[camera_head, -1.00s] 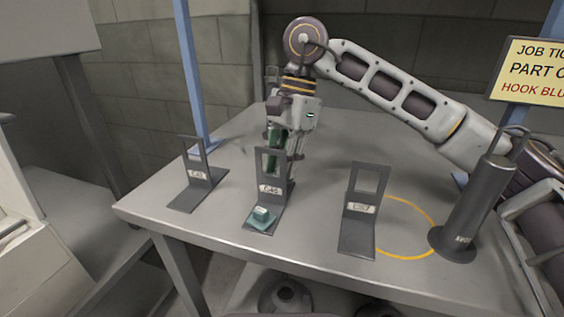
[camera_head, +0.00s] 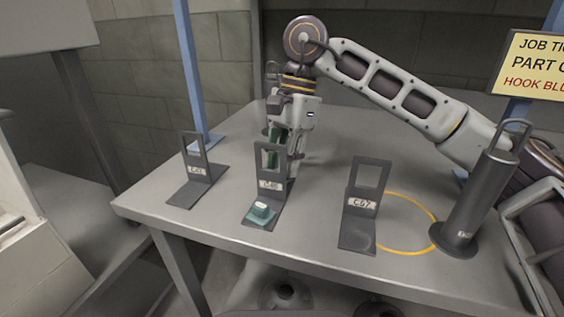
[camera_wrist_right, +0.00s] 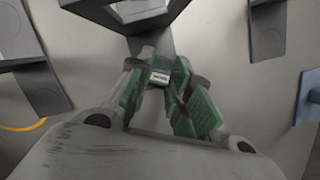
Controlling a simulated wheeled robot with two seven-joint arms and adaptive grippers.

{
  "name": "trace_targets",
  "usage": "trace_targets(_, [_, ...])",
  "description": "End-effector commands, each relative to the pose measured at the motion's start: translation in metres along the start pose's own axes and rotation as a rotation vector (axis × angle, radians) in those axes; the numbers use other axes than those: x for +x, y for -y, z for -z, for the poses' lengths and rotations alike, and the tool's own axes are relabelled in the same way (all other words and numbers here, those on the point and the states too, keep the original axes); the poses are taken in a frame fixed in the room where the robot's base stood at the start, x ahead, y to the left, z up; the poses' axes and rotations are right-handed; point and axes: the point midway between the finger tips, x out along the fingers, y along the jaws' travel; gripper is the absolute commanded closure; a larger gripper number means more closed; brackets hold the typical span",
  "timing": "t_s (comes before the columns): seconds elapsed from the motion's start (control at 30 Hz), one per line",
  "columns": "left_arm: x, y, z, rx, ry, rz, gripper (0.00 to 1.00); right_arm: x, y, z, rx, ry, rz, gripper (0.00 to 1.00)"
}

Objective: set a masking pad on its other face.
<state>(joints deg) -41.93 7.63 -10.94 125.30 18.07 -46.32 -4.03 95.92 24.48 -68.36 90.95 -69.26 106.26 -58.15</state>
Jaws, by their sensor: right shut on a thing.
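A teal pad-like piece with a pale raised top (camera_head: 261,211) sits on the foot of the middle dark stand (camera_head: 269,184). My right gripper (camera_head: 279,160) is behind that stand's upright, pointing down, partly hidden by it. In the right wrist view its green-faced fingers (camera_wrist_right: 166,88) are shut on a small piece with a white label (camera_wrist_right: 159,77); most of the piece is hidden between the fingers. I cannot tell for sure whether this piece is the masking pad, or whether it touches the table. My left gripper is not in view.
A dark stand (camera_head: 195,170) is at left and another, marked C47 (camera_head: 363,203), at right. A dark cylinder with a loop handle (camera_head: 474,205) stands near a yellow ring (camera_head: 420,213) on the grey table (camera_head: 335,140). A blue post (camera_head: 187,70) rises behind.

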Motion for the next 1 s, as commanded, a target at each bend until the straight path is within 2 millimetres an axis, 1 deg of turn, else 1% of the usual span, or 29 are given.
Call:
trace_targets(0.5, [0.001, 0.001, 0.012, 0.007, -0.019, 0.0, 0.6, 0.002, 0.0, 0.0, 0.0, 0.0, 0.0, 0.95])
trace_targets(0.77, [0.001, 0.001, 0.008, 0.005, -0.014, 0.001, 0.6, 0.004, 0.0, 0.001, 0.0, 0.0, 0.0, 0.95])
trace_targets(1.0, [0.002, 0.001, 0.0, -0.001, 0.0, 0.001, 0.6, 0.004, 0.0, 0.001, 0.0, 0.0, 0.0, 0.95])
